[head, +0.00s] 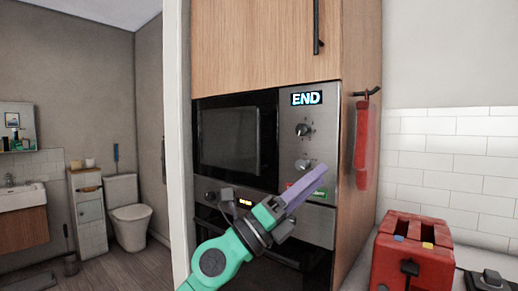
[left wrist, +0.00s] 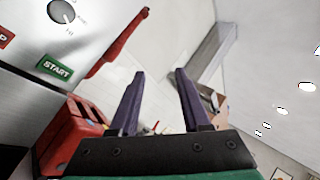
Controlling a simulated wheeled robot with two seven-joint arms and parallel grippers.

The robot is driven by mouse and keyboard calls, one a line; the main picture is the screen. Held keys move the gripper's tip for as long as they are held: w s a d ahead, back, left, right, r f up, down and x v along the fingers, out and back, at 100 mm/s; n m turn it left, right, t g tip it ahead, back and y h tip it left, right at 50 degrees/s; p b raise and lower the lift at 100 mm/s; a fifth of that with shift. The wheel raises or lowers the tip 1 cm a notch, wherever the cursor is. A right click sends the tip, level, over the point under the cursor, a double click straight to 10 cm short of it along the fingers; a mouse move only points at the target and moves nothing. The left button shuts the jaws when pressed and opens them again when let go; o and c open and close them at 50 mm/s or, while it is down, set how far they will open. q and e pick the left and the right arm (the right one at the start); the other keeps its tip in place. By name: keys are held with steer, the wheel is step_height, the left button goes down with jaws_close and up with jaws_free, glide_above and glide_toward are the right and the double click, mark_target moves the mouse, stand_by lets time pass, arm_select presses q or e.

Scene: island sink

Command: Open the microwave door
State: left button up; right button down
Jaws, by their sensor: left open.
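The microwave (head: 235,140) is built into the wooden cabinet, with a dark glass door that looks closed. Its steel control panel (head: 320,135) on the right has a display reading END, two knobs, and red and green buttons at the bottom. The left wrist view shows the green START button (left wrist: 57,70) and a knob (left wrist: 62,11) at upper left. My left gripper (head: 318,172) is in front of the panel's lower edge, partly covering the buttons; in the left wrist view its purple fingers (left wrist: 157,78) are apart with nothing between them. My right gripper is not in view.
An oven (head: 290,225) sits below the microwave. A red toaster (head: 412,250) stands on the counter at right. A bathroom with a toilet (head: 130,212) is at left.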

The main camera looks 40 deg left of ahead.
arm_select(q)
steer(key=r+m+g, duration=0.2)
steer(key=m+g, duration=0.1)
steer(key=m, duration=0.2)
steer(key=n+g+y, duration=0.1)
steer(key=n+y, duration=0.2)
steer(key=y, duration=1.2)
glide_toward(257, 139)
steer(key=shift+y, duration=0.3)
steer(key=p+x, duration=0.9)
steer(key=x, duration=0.1)
steer(key=shift+w+d+r, duration=0.1)
steer(key=shift+d, duration=0.05)
steer(key=shift+w+f, duration=0.25)
steer(key=shift+w, duration=0.15)
steer(key=shift+s, duration=0.15)
jaws_close()
